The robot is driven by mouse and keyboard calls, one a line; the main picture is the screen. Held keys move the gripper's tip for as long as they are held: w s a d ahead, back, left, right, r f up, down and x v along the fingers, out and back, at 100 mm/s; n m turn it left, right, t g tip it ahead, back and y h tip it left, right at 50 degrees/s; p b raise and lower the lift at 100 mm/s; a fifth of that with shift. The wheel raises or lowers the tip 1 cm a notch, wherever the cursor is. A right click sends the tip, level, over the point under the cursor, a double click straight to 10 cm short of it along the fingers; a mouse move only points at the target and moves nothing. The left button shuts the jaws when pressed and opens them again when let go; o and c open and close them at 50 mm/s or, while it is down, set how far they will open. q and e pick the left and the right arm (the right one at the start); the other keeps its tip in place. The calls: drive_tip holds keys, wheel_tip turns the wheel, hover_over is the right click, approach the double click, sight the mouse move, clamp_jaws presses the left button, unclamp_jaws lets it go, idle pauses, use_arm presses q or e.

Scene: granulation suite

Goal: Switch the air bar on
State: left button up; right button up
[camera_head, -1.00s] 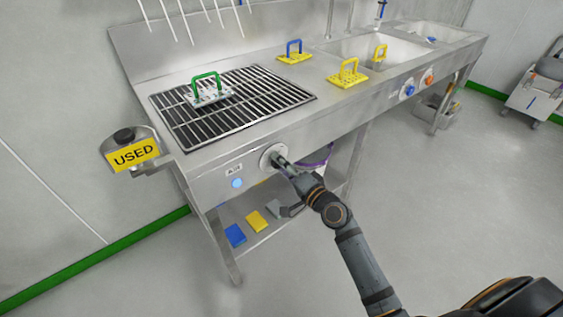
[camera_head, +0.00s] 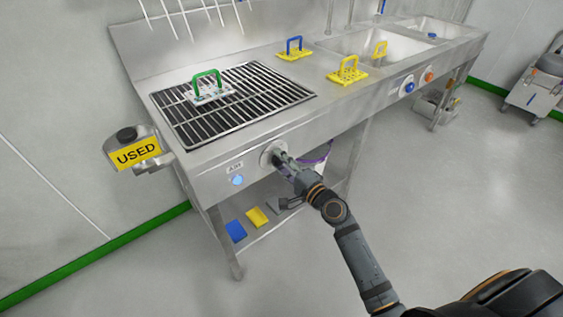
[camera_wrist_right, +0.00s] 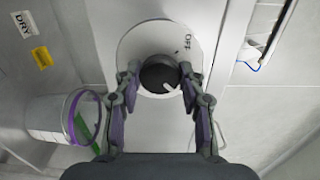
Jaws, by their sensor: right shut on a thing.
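The air bar's dark round knob (camera_wrist_right: 159,75) sits on a white dial plate (camera_wrist_right: 150,45) on the sink unit's front panel. In the wrist view its pale pointer mark points down and right, and the word OFF shows at the plate's right. My right gripper (camera_wrist_right: 160,82) is shut on the knob, a finger on each side. In the head view my right gripper (camera_head: 283,161) covers most of the knob. The AIR label (camera_head: 235,167) and a lit blue lamp (camera_head: 238,180) are left of the dial. My left gripper is not in view.
A black grate (camera_head: 240,105) with a green-handled plate (camera_head: 208,91) lies above the panel. A yellow USED sign (camera_head: 138,152) sticks out at left. A shelf below holds coloured cloths (camera_head: 257,217). A bucket (camera_wrist_right: 55,120) shows in the wrist view.

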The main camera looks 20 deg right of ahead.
drive_tip(key=o, duration=1.2)
drive_tip(key=shift+c, duration=0.2)
drive_tip(key=v, duration=0.7)
drive_tip(key=shift+s, duration=0.25)
drive_tip(key=shift+d, duration=0.1)
